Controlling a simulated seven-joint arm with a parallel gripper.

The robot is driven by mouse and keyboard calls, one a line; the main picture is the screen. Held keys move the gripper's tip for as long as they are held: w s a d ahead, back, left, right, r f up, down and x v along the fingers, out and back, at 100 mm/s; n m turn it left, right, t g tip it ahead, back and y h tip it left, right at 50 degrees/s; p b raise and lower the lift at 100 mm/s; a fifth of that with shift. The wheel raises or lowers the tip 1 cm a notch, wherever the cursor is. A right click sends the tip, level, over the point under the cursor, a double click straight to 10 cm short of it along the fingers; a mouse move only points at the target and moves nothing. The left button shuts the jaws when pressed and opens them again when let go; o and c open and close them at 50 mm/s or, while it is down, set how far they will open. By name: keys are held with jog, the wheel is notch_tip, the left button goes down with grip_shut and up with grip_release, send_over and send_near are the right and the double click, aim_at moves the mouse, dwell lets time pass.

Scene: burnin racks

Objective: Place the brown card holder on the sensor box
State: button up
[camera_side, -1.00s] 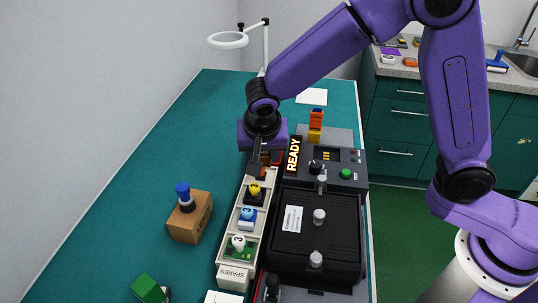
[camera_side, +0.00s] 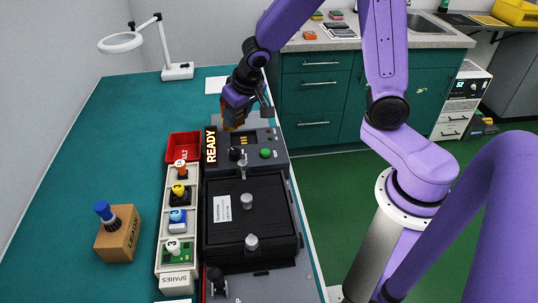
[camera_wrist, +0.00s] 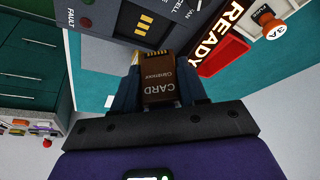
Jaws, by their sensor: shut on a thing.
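The brown card holder (camera_wrist: 160,85), marked CARD with gold contacts at one end, is between the fingers of my gripper (camera_wrist: 160,92) in the wrist view. In the side view my gripper (camera_side: 240,112) is at the far end of the dark console (camera_side: 265,170). A brown-orange patch shows under it; I cannot tell whether it is the held card holder or something behind. No box carries a readable sensor label, so I cannot tell which one is the sensor box.
A red tray (camera_side: 184,139) stands beside the lit READY sign (camera_side: 210,146). A SPARES tray (camera_side: 176,279) holds several knobbed parts. A cardboard box (camera_side: 118,243) with a blue-topped part is at left. A white lamp (camera_side: 122,43) stands behind. The left green tabletop is mostly clear.

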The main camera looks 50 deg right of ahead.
jog(key=shift+n+y, duration=0.3)
jog(key=shift+n, duration=0.4)
jog(key=d, duration=0.1)
jog(key=s+d, duration=0.1)
jog(key=d, duration=0.1)
jog(key=s+d, duration=0.1)
jog(key=d, duration=0.1)
jog(key=shift+d, duration=0.1)
